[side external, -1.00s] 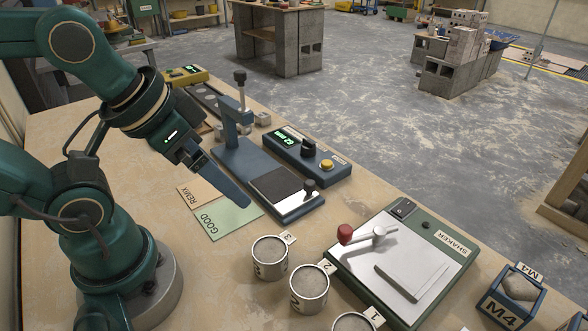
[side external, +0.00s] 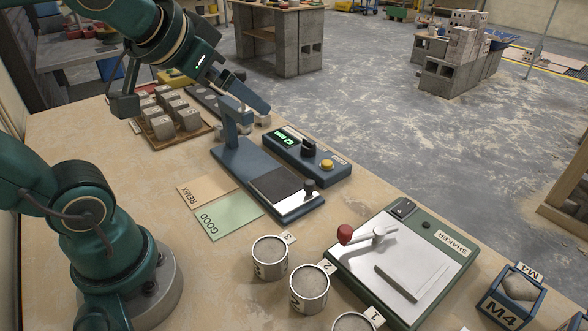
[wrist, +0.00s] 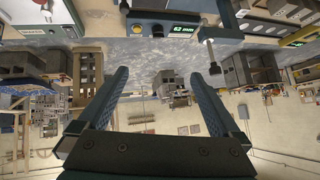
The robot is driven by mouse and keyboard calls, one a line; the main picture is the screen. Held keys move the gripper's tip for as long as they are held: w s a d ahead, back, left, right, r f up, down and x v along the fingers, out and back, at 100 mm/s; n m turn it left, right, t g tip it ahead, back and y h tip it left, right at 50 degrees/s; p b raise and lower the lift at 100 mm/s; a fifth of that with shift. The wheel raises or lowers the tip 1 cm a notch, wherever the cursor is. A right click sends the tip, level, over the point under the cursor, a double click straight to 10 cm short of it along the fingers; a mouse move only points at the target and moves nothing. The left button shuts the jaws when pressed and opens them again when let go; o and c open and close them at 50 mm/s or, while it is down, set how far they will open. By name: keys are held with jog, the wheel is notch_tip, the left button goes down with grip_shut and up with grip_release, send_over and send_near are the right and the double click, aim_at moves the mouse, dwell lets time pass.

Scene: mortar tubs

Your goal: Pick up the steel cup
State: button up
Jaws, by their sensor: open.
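Three round metal tubs filled with grey material stand on the table in the side external view. They are numbered tub 3 (side external: 269,262), tub 2 (side external: 308,293) and tub 1 (side external: 353,325), which is cut off by the lower edge. I cannot tell any separate steel cup apart. My gripper (side external: 256,103) is raised at the back of the table, near the top of the blue lever stand and well away from the tubs. In the wrist view its two fingers (wrist: 159,74) are spread with nothing between them.
The blue lever stand (side external: 238,155) and a box with a green display (side external: 300,160) are close to my gripper. A tray of grey cubes (side external: 205,134) is at the back left. The shaker (side external: 445,275) is right of the tubs. GOOD (side external: 228,217) and REMIX cards lie flat.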

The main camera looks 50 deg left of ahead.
jog(key=w+a+r+m+t+h, duration=0.1)
jog(key=w+r+m+t+h, duration=0.1)
jog(key=w+r+m+t, duration=0.3)
jog(key=w+a+r+m+t+h, duration=0.1)
jog(key=w+r+m+t, duration=0.2)
jog(key=w, duration=0.5)
jog(key=m+g+h, duration=0.8)
jog(key=g+h, duration=0.5)
jog(key=g, duration=0.1)
send_over(265, 240)
jog(key=a, duration=0.3)
notch_tip(265, 240, down, 11)
jog(key=f, duration=1.7)
jog(key=shift+s+d+f, duration=0.15)
jog(key=shift+s+f, duration=0.05)
jog(key=shift+s, duration=0.15)
jog(key=shift+x, duration=2.5)
jog(key=c, duration=1.4)
